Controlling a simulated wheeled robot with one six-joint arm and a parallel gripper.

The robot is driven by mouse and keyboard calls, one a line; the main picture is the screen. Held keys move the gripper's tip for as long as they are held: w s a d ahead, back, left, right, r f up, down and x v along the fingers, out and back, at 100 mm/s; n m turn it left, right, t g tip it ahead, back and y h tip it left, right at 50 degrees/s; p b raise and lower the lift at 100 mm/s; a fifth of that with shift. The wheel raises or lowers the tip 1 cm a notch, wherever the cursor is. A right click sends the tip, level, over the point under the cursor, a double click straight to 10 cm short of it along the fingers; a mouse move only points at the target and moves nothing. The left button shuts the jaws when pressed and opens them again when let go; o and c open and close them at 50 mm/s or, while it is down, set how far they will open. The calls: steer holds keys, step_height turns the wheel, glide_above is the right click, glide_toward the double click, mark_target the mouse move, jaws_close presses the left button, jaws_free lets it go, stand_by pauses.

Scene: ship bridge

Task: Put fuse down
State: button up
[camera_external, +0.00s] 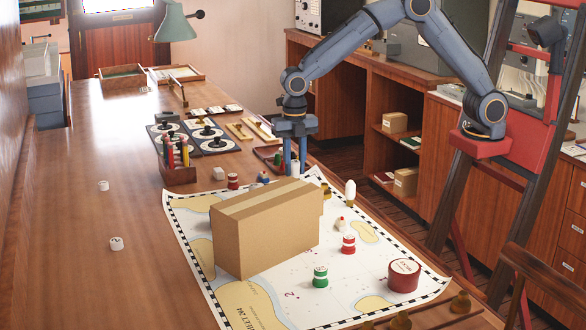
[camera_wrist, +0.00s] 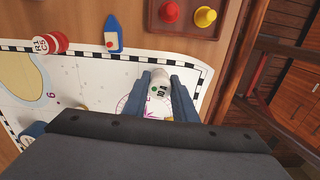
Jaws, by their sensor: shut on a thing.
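The fuse (camera_wrist: 160,91) is a small white cylinder with a dark "10 A" marking and a green dot. My gripper (camera_wrist: 165,86) is shut on it, with one blue-grey finger on each side. In the external view my gripper (camera_external: 295,166) points down at the far right part of the chart (camera_external: 330,295), behind the cardboard box, with the pale fuse between the fingers. In the wrist view the fuse is over the chart near its checkered edge and a pink compass mark. I cannot tell whether its lower end touches the chart.
A large cardboard box (camera_external: 265,227) stands on the chart in front of my gripper. A red-and-white drum (camera_wrist: 50,43) and a blue boat piece (camera_wrist: 113,34) lie near the fuse. A wooden tray (camera_wrist: 220,42) holds red and yellow pieces. The left desk is mostly clear.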

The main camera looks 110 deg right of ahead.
step_height(320, 180, up, 10)
steer(key=shift+f+b, duration=0.2)
steer(key=shift+b, duration=1)
step_height(320, 180, up, 10)
steer(key=w+a, duration=0.6)
steer(key=a, duration=0.7)
steer(key=n+b, duration=0.3)
glide_above(405, 266)
steer(key=f, duration=0.1)
step_height(405, 266, down, 14)
steer(key=p, duration=0.2)
steer(key=shift+f+p, duration=0.15)
steer(key=shift+p, duration=0.25)
steer(key=shift+f, duration=0.15)
